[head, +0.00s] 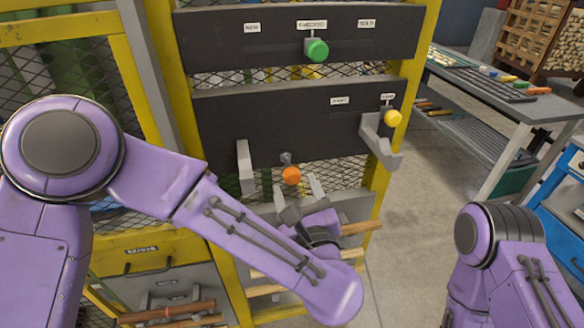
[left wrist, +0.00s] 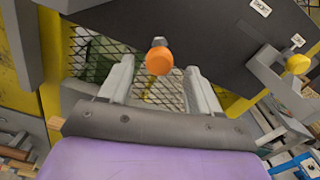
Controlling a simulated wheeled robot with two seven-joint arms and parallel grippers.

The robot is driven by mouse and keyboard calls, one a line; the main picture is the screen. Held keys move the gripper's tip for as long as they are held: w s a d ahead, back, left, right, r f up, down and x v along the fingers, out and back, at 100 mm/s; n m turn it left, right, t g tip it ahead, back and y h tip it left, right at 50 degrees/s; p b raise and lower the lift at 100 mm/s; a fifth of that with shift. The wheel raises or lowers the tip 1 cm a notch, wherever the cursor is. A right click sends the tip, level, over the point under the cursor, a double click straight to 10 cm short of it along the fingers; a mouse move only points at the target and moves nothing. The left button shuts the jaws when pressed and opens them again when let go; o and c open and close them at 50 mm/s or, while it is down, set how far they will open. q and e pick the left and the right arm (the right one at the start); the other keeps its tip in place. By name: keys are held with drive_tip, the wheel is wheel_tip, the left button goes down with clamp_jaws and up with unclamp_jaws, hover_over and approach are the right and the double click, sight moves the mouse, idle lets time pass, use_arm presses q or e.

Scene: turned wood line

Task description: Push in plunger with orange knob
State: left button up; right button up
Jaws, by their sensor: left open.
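The plunger's orange knob (head: 291,176) sticks out on a short grey stem below the lower edge of the lower dark panel (head: 300,130). My left gripper (head: 299,187) is just below and to the right of the knob in the head view. In the left wrist view the orange knob (left wrist: 159,61) shows between and beyond the two open fingers of my left gripper (left wrist: 159,75). Nothing is held between these fingers. Whether a finger touches the knob cannot be told. My right arm shows at the lower right of the head view, but its gripper is out of frame.
A green knob (head: 317,50) sits on the upper dark panel. A yellow knob (head: 393,117) is at the lower panel's right end, above a grey bracket (head: 379,142). Another grey bracket (head: 245,166) stands left of the orange knob. Wooden rods (head: 361,227) lie below.

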sight(288, 165)
use_arm(q)
drive_tip(key=p+x, duration=0.1)
drive_tip(key=x, duration=0.4)
drive_tip(key=shift+a, duration=0.1)
use_arm(e)
wheel_tip(288, 165, up, 2)
drive_tip(key=shift+r, duration=0.1)
use_arm(q)
drive_tip(key=shift+c, duration=0.4)
drive_tip(key=shift+w+f, duration=0.1)
clamp_jaws()
drive_tip(key=shift+w+f, duration=0.1)
drive_tip(key=shift+w, duration=0.15)
drive_tip(key=shift+b+x, duration=0.95)
drive_tip(key=shift+x, duration=0.25)
drive_tip(key=shift+w+a, duration=0.1)
drive_tip(key=shift+w, duration=0.15)
drive_tip(key=shift+r, duration=0.25)
use_arm(e)
wheel_tip(288, 165, down, 2)
drive_tip(key=shift+f, duration=0.1)
